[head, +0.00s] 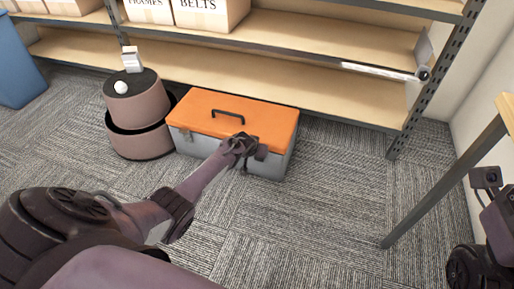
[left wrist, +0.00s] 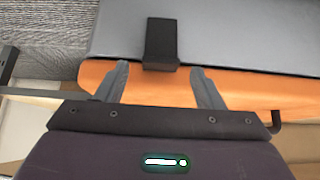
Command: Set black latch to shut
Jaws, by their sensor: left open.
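The toolbox with an orange lid (head: 225,108) and a grey body (head: 275,166) stands on the carpet in the head view. Its black latch (left wrist: 161,38) shows in the left wrist view at the seam between the grey wall and the orange lid; in the head view it is beside my gripper. My left gripper (left wrist: 160,72) is open, with one fingertip on each side of the latch's lid end and a gap to both. In the head view my left gripper (head: 243,148) is at the box's front. My right gripper (head: 487,178) is partly in view at the right edge.
A round brown container (head: 138,118) stands close to the toolbox's left. A shelf unit (head: 330,95) with cardboard boxes (head: 208,12) is behind. A blue bin (head: 15,65) is at far left and a table leg (head: 445,180) at right. Carpet right of the toolbox is clear.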

